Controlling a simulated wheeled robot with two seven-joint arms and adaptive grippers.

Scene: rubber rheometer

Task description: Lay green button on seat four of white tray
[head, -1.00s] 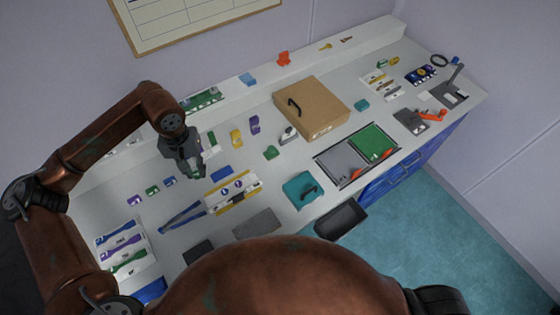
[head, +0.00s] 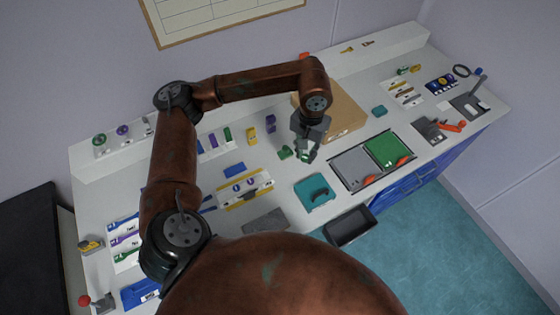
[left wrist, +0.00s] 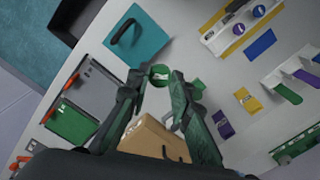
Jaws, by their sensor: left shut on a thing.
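My left gripper (head: 307,156) is shut on the green button (left wrist: 160,73), a small round green piece with a pale centre. It is held above the bench in front of the cardboard box. The white tray (head: 264,180), with yellow strips and round blue-purple buttons on it, lies to the left of the gripper in the head view. It also shows in the left wrist view (left wrist: 215,38), at the top right, apart from the gripper. I cannot read its seat numbers. My right gripper is not in view.
The cardboard box (head: 347,108) stands behind the gripper. A green block (head: 286,152) lies close by on the left. A teal case (head: 312,192) with a dark handle and a grey-and-green framed panel (head: 388,150) lie nearer the front. Purple and yellow pieces stand behind.

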